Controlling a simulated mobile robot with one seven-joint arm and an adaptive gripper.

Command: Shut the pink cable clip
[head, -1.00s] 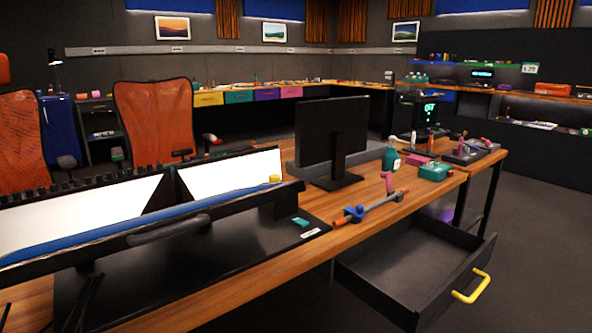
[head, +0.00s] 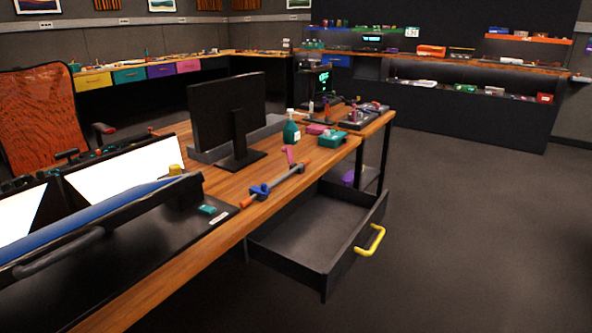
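On the wooden desk, a grey rod or cable (head: 283,179) with an orange near end lies near the front edge in the head view. A pink piece (head: 288,154) stands up at its far part and looks like the pink cable clip with its upper part raised, so open. It is small, and its hinge and base are hard to make out. A blue clip-like piece (head: 260,190) sits around the rod nearer the orange end. My gripper is not in view.
An open dark drawer (head: 306,228) with a yellow handle (head: 371,241) juts out below the desk near the rod. A monitor (head: 228,112), a green bottle (head: 291,130) and a teal box (head: 333,139) stand behind the rod. The floor (head: 470,220) at the right is clear.

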